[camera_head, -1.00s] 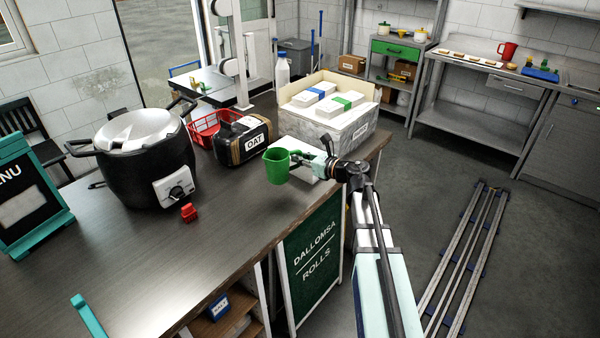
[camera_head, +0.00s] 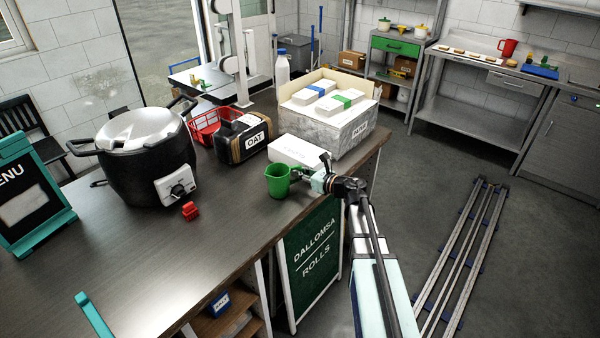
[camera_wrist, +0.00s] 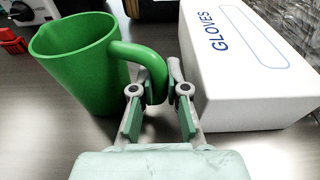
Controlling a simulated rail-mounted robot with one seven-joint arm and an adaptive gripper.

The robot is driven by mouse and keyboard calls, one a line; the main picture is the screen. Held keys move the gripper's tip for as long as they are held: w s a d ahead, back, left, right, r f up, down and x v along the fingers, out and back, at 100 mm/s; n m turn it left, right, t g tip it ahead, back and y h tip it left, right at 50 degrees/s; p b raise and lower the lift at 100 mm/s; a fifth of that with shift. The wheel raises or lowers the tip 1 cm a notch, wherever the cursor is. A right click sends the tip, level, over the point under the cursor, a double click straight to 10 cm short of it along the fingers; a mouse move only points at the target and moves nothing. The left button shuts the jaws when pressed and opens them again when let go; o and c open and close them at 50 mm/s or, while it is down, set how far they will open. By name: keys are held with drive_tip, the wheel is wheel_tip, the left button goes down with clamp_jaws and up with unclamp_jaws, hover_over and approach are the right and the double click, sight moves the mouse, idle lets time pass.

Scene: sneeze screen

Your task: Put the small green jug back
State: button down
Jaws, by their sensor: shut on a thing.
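The small green jug (camera_head: 277,182) is upright at the right edge of the dark counter (camera_head: 235,210), in front of the white gloves box. I cannot tell whether its base touches the counter or hangs just above it. My gripper (camera_head: 303,175) comes from the right and is shut on the jug's handle. In the wrist view the jug (camera_wrist: 80,65) is at the left, its open rim up, with its handle between the fingers of my gripper (camera_wrist: 160,85).
The gloves box (camera_head: 300,151) lies close behind the jug; in the wrist view it is right of the fingers. A crate of boxes (camera_head: 345,133), an oat pack (camera_head: 241,138), a red basket (camera_head: 205,126), a black cooker (camera_head: 140,170) and a red item (camera_head: 190,211) stand on the counter. The front middle is clear.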

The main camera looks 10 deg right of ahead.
drive_tip(key=shift+f, duration=0.2)
drive_tip(key=c, duration=1.5)
unclamp_jaws()
drive_tip(key=shift+o, duration=0.2)
drive_tip(key=shift+r, duration=0.1)
drive_tip(key=shift+r, duration=0.25)
drive_tip(key=b+v, duration=0.3)
drive_tip(key=v, duration=0.9)
drive_tip(key=shift+f+b, duration=0.15)
drive_tip(key=shift+b, duration=0.15)
